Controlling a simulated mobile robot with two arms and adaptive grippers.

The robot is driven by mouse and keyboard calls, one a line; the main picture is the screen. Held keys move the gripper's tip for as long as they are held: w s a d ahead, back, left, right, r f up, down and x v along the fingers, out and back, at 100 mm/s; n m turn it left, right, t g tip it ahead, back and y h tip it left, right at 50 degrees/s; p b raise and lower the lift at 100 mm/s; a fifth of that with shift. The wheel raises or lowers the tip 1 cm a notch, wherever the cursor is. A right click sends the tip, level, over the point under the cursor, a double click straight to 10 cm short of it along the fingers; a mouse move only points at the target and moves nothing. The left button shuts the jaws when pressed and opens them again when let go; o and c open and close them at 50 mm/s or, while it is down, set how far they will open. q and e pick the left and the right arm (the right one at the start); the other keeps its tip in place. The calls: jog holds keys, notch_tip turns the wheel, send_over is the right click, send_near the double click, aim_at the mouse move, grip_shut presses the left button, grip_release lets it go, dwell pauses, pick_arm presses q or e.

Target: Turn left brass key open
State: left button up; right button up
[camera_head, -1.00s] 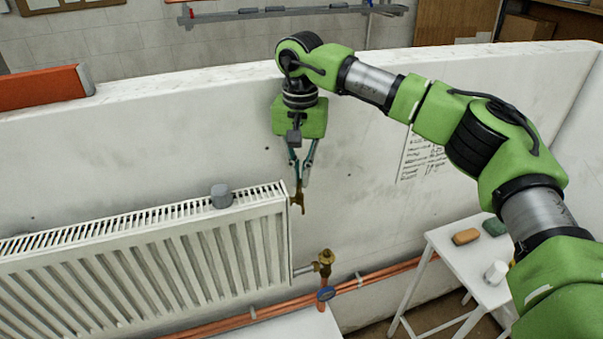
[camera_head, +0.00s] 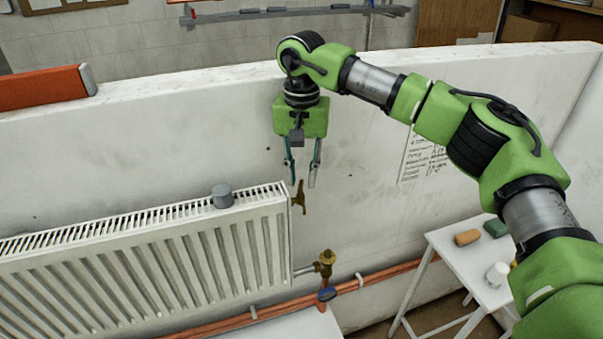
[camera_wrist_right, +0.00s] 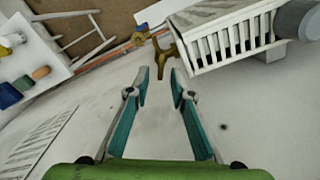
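The brass key (camera_head: 299,197) sits on the upper right end of the white radiator (camera_head: 262,240). It also shows in the right wrist view (camera_wrist_right: 163,52), just ahead of the fingertips. My right gripper (camera_head: 301,182) points down from above, its two fingers spread on either side of the key's upper end. My left gripper is not in view.
A grey cap (camera_head: 222,196) stands on the radiator top. A white side table (camera_head: 455,260) with small items stands right.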

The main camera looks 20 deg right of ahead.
notch_tip(320, 180, up, 12)
dwell(0.4)
